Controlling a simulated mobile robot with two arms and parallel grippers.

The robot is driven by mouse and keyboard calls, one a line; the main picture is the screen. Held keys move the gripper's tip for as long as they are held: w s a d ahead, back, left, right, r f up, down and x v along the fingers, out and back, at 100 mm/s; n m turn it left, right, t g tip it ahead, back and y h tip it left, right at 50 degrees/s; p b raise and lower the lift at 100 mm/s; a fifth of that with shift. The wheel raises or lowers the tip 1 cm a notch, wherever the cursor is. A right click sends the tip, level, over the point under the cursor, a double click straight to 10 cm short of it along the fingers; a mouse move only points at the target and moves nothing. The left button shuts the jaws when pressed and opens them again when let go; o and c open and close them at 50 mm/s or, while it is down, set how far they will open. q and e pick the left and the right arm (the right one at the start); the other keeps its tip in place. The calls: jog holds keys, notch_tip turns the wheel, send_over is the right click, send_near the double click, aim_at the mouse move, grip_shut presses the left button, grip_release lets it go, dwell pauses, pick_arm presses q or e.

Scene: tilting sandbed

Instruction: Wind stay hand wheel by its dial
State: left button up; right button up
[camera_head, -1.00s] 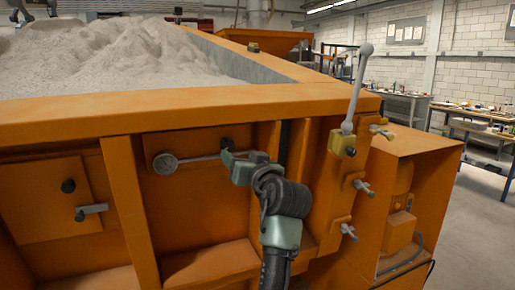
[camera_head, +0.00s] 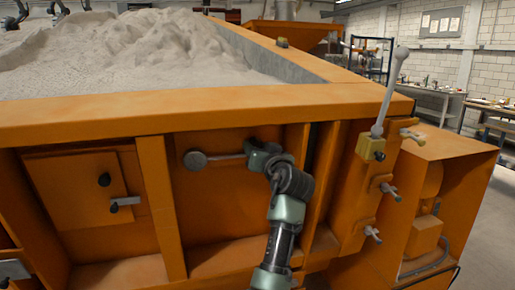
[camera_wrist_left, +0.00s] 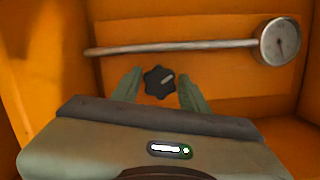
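The small black lobed hand wheel (camera_wrist_left: 160,82) sits on an orange panel in the left wrist view. A round pale dial (camera_wrist_left: 278,42) lies to its upper right there, at the end of a grey rod (camera_wrist_left: 180,47) running above the wheel. In the head view the dial (camera_head: 195,160) is left of my left gripper (camera_head: 258,150), which hides the wheel. In the wrist view, my left gripper (camera_wrist_left: 160,78) is open, with its green fingers on either side of the wheel and gaps showing. Contact is not visible. My right gripper is not in view.
The orange sandbed rim (camera_head: 200,113) runs above the panel. Right of my arm are a grey lever (camera_head: 389,92) on a yellow block and several small clamps (camera_head: 373,233).

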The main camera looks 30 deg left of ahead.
pick_arm(q)
grip_shut()
jog(key=shift+m, duration=0.3)
jog(key=m+y+p, duration=0.1)
jog(key=m, duration=0.5)
jog(key=m+y+p, duration=0.1)
jog(key=m, duration=0.6)
jog(key=m+y+p, duration=0.1)
jog(key=m, duration=0.5)
jog(key=shift+f+y, duration=0.15)
jog(key=shift+y, duration=0.15)
jog(key=shift+m, duration=0.4)
jog(key=o, duration=0.6)
grip_release()
jog(key=shift+w, duration=0.1)
jog(key=shift+c, duration=0.2)
